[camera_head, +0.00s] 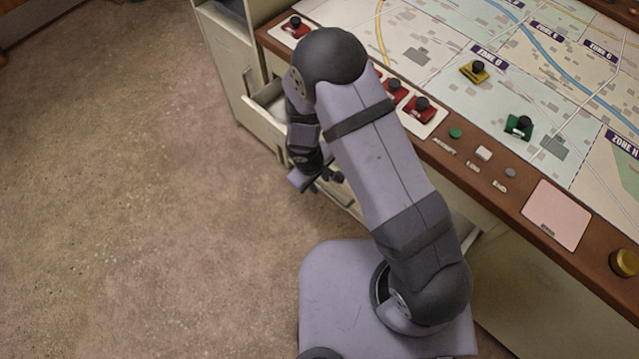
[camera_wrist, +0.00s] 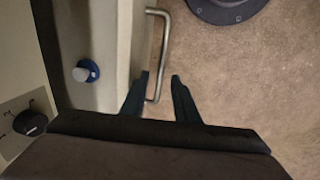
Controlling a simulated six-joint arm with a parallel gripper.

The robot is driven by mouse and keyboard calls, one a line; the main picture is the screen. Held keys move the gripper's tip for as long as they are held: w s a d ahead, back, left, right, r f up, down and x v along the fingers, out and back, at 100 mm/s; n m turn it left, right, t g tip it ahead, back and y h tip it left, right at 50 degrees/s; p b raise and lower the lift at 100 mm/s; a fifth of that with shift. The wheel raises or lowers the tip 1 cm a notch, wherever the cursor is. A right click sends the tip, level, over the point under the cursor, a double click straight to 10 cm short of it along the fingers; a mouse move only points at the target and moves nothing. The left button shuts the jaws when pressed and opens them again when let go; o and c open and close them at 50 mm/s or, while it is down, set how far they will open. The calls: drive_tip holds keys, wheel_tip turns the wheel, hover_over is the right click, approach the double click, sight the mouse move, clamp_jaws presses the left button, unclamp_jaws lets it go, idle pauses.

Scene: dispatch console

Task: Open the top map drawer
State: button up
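A pale drawer (camera_head: 258,113) under the console's map top stands partly out, and its inside shows. Much of it is hidden behind my arm. In the wrist view, the drawer's front wall (camera_wrist: 122,45) carries a metal bar handle (camera_wrist: 165,40). My gripper (camera_wrist: 159,78) is open, with one dark finger on each side of the handle's lower part. The handle lies between the fingers, and I see a gap beside it; contact cannot be told. In the head view my gripper (camera_head: 326,178) is low in front of the drawers, mostly hiding the handle.
A blue piece with a white knob (camera_wrist: 86,71) lies inside the drawer. The map top (camera_head: 440,50) bears red, yellow and green pieces. A pale cabinet (camera_head: 228,60) stands at the left. Open carpet (camera_head: 130,190) lies left of my arm.

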drive_tip(key=shift+w+d+f, duration=0.15)
drive_tip(key=shift+f, duration=0.85)
clamp_jaws()
drive_tip(key=s+a+b, duration=0.5)
drive_tip(key=s+a, duration=0.8)
drive_tip(key=shift+s+a, duration=0.15)
drive_tip(key=shift+a, duration=0.05)
